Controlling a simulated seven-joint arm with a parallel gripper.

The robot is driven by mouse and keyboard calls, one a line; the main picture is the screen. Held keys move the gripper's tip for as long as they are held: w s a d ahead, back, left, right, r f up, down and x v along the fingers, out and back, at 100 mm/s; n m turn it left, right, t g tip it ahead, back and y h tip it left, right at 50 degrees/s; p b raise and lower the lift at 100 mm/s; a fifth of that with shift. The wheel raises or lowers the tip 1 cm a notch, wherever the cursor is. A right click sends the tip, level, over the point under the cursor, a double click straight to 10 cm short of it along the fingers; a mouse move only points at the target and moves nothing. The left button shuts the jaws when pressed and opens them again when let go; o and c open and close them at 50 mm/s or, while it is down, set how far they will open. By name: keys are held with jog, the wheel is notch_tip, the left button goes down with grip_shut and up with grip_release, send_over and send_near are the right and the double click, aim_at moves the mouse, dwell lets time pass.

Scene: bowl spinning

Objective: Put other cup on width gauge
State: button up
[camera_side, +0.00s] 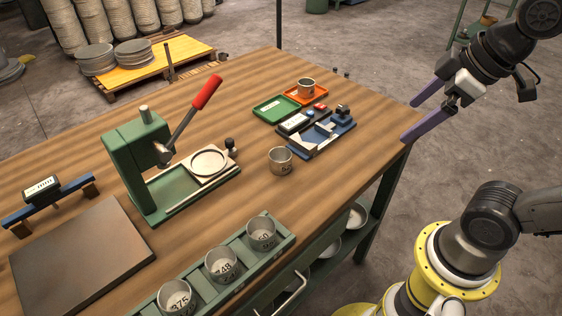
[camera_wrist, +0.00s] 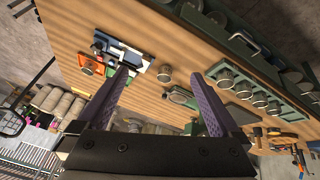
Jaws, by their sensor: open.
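A metal cup (camera_side: 280,161) stands upright on the bare table, and it also shows in the wrist view (camera_wrist: 164,75). Another metal cup (camera_side: 306,88) sits on an orange tray (camera_side: 293,97) at the back. A blue gauge with a sliding block (camera_side: 325,132), which looks like the width gauge, lies between them with no cup seen on it. My gripper (camera_side: 408,121) has purple fingers spread open and empty. It hangs beyond the table's right edge, to the right of the gauge and both cups. It also shows in the wrist view (camera_wrist: 160,75).
A green press with a red lever (camera_side: 206,92) stands left of the loose cup. A green rack (camera_side: 283,237) holds several numbered cups at the front. A green tray (camera_side: 277,108) lies beside the orange one. A second blue gauge (camera_side: 47,199) stands far left.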

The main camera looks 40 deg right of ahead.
jog(key=w+r+n, duration=0.3)
jog(key=w, duration=0.2)
jog(key=n+g, duration=0.5)
jog(key=n, duration=0.2)
send_over(282, 154)
jog(key=s+a, duration=0.1)
notch_tip(282, 154, down, 8)
jog(key=shift+g, duration=0.3)
jog(key=f, duration=1)
jog(key=shift+s+a, duration=0.2)
jog(key=shift+a, duration=0.15)
jog(key=shift+d+f, duration=0.15)
jog(key=shift+f, duration=2.7)
